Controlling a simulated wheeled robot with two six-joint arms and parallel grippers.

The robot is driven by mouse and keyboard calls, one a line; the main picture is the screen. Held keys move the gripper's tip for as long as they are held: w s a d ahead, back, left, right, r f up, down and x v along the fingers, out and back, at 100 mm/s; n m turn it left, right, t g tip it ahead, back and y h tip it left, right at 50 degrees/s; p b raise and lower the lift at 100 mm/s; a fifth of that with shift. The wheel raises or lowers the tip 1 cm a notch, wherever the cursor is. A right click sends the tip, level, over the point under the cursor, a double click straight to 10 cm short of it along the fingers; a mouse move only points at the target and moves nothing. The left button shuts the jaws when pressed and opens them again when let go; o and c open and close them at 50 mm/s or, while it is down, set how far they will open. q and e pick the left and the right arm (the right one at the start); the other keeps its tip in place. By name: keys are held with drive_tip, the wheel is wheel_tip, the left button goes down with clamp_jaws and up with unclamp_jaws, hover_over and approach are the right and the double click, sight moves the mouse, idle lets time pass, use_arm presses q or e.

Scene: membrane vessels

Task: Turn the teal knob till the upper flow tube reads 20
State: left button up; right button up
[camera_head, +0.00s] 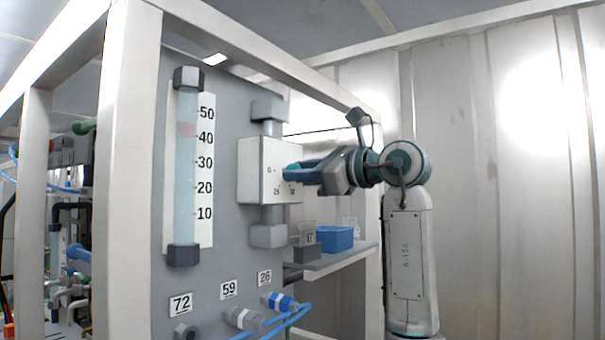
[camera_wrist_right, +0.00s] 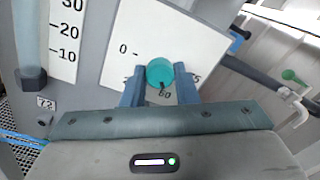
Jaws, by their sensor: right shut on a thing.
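The teal knob (camera_head: 292,168) sits on the front of a white valve box (camera_head: 258,170) on the grey panel. In the right wrist view the round knob (camera_wrist_right: 160,71) has a dark mark at its lower edge, near the dial's 50 or 60 label. My right gripper (camera_head: 299,172) is shut on the knob, one blue finger on each side. A flow tube (camera_head: 186,200) stands upright left of the box, with a scale from 10 to 50. Its pale red float (camera_head: 187,129) is a little above 40. My left gripper is not in view.
Below are labelled fittings 72, 59 and 26 (camera_head: 264,278), with blue hoses (camera_head: 288,320). A shelf (camera_head: 335,258) at the right holds a blue bin (camera_head: 334,239). A white frame post (camera_head: 128,170) stands left of the panel.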

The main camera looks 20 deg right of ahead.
drive_tip(key=shift+m+b, duration=0.75)
drive_tip(key=shift+m, duration=3.55)
drive_tip(key=o, duration=1)
drive_tip(key=b+v, duration=0.5)
drive_tip(key=v, duration=0.5)
drive_tip(key=shift+s+d, duration=0.25)
drive_tip(key=shift+s, duration=0.05)
